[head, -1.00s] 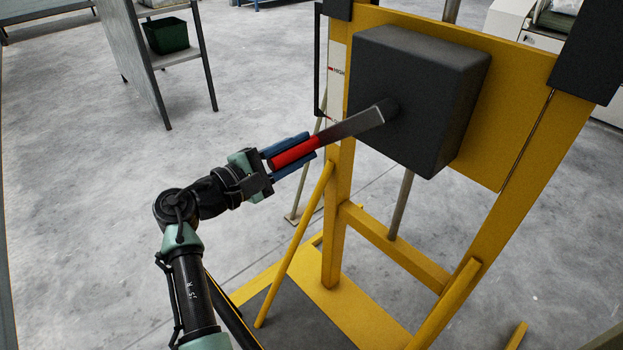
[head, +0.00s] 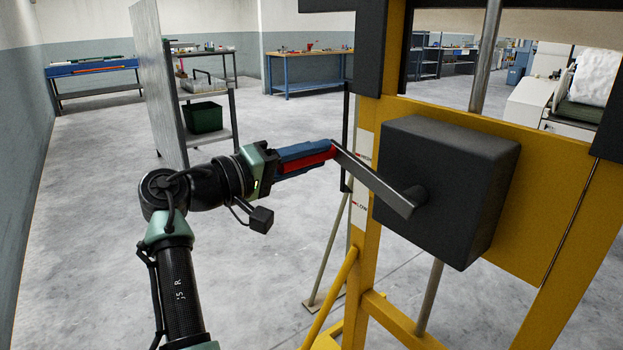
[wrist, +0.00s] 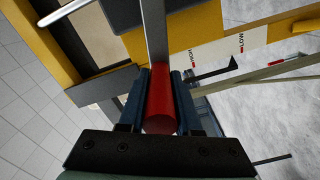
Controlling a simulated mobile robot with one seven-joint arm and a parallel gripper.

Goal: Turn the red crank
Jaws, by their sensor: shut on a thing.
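The crank has a grey metal arm (head: 375,185) and a red handle (head: 310,162). Its arm runs from a hub on the dark grey box (head: 450,185) up and to the left in the head view. My gripper (head: 308,158) is shut on the red handle, with blue fingers on both sides of it. In the wrist view the red handle (wrist: 160,100) lies between the two fingers, and the crank arm (wrist: 156,35) extends beyond it. The fingers hide part of the handle in the head view.
A yellow frame (head: 368,262) carries the box. A white strip (head: 361,180) marked HIGH and LOW stands beside the box. A grey shelf unit (head: 165,80) with a green bin (head: 204,117) is behind my arm. Open floor lies to the left.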

